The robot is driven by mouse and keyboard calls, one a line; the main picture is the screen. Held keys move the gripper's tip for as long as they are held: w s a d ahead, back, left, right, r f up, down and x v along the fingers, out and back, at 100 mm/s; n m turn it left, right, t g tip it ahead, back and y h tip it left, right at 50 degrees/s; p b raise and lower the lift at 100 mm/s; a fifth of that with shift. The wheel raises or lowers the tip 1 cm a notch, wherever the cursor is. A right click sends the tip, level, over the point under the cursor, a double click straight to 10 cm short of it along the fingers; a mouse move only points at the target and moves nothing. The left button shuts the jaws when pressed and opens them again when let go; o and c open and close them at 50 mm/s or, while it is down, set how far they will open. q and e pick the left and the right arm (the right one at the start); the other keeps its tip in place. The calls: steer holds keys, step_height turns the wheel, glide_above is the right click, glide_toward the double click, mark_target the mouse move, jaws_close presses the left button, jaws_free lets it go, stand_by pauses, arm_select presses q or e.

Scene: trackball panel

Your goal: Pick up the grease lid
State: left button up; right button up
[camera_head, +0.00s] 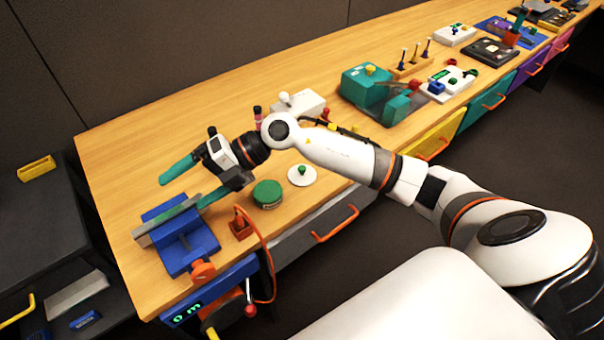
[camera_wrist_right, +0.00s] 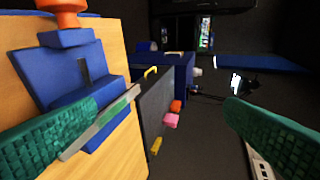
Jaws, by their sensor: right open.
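A white disc with a green knob (camera_head: 302,175), which looks like the grease lid, lies flat on the bench in the head view. A round green tin (camera_head: 267,194) stands beside it, to its left. My right gripper (camera_head: 181,193) is open and empty, its green fingers wide apart. It is left of the tin and disc, at the blue vise. In the right wrist view, its fingers (camera_wrist_right: 172,122) show at both sides with nothing between them; neither the disc nor the tin shows there. My left gripper is out of view.
The blue vise (camera_head: 203,240) with a grey jaw bar is right by the gripper. An orange block with a cable (camera_head: 240,227) stands near the tin. A teal machine (camera_head: 364,88) is farther right. The bench's back left (camera_head: 130,150) is clear.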

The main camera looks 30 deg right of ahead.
steer(key=w+d+f+g+h, duration=0.15)
steer(key=d+f+h, duration=0.25)
steer(key=d+h, duration=0.5)
steer(key=m+h, duration=0.2)
steer(key=h, duration=0.2)
glide_above(302, 167)
steer(key=shift+g, duration=0.45)
steer(key=f, duration=0.3)
steer(key=f+p, duration=0.1)
steer(key=f, duration=0.1)
steer(key=shift+s+a+f, duration=0.2)
steer(key=shift+a, duration=0.05)
steer(key=shift+w+d+f+p, duration=0.15)
steer(key=shift+f+p, duration=0.25)
steer(key=shift+f, duration=0.95)
steer(key=shift+d+f+p, duration=0.1)
steer(key=shift+f+p, duration=0.25)
steer(key=shift+f, duration=1)
steer(key=c, duration=1)
